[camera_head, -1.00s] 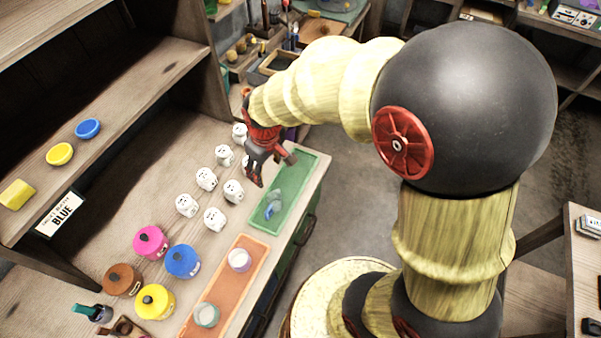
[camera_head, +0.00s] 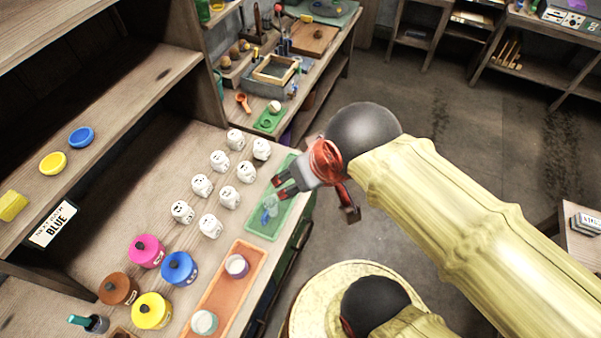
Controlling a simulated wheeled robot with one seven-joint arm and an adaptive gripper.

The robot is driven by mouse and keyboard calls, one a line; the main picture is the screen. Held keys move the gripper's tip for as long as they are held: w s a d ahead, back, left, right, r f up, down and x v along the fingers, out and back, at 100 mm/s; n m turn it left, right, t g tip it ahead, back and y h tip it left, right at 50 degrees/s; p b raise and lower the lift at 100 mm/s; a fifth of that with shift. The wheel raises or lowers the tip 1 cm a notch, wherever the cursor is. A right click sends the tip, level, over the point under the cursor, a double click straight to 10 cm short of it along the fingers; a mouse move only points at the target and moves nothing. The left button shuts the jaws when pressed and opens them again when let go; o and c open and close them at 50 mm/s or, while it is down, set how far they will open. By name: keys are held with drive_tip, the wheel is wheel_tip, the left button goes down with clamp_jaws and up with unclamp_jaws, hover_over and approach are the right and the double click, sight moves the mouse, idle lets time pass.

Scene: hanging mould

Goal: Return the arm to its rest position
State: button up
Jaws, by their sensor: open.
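My arm reaches in from the lower right, with its large pale wooden link in front of the camera and a dark ball joint near the middle. My gripper (camera_head: 312,190) hangs beyond that joint, close to the right edge of the workbench (camera_head: 160,222). Its fingers are spread apart and I see nothing held between them. Its left finger is over or close to the green tray (camera_head: 259,228); the height above the tray is hard to tell.
Coloured pots (camera_head: 179,268) and an orange tray (camera_head: 246,262) are nearer. A shelf (camera_head: 105,125) rises at left. Open floor (camera_head: 440,115) lies at right, with a side table (camera_head: 575,255).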

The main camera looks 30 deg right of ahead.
drive_tip(key=shift+f, duration=0.1)
wheel_tip(320, 180, down, 12)
drive_tip(key=b, duration=1.2)
drive_tip(key=shift+c, duration=0.7)
